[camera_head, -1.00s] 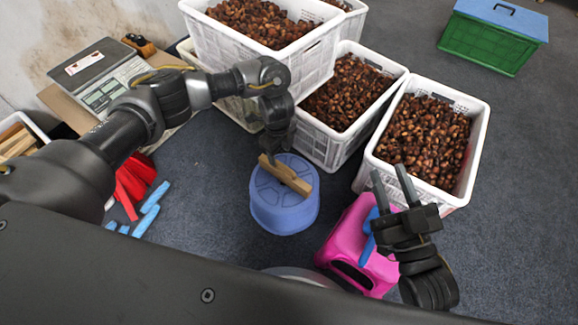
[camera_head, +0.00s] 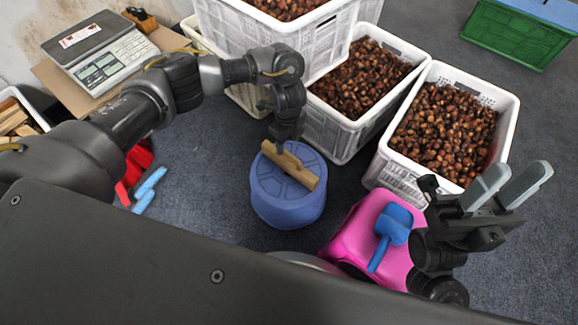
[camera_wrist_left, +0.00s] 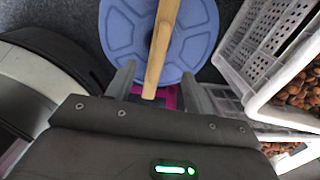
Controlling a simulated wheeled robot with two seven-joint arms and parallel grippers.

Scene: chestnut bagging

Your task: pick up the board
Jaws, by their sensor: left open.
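The board (camera_head: 291,166) is a narrow strip of light wood lying across the top of a round blue stool (camera_head: 288,205). In the left wrist view the board (camera_wrist_left: 161,45) runs lengthwise between the fingers, over the blue lid (camera_wrist_left: 195,35). My left gripper (camera_head: 287,143) points down at the board's upper end; in the wrist view its open fingers (camera_wrist_left: 157,85) stand on either side of the board, with gaps showing. My right gripper (camera_head: 512,187) is raised at the right, its two fingers apart and empty, away from the board.
White crates of chestnuts (camera_head: 440,125) stand behind and right of the stool. A scale (camera_head: 105,55) is at the left.

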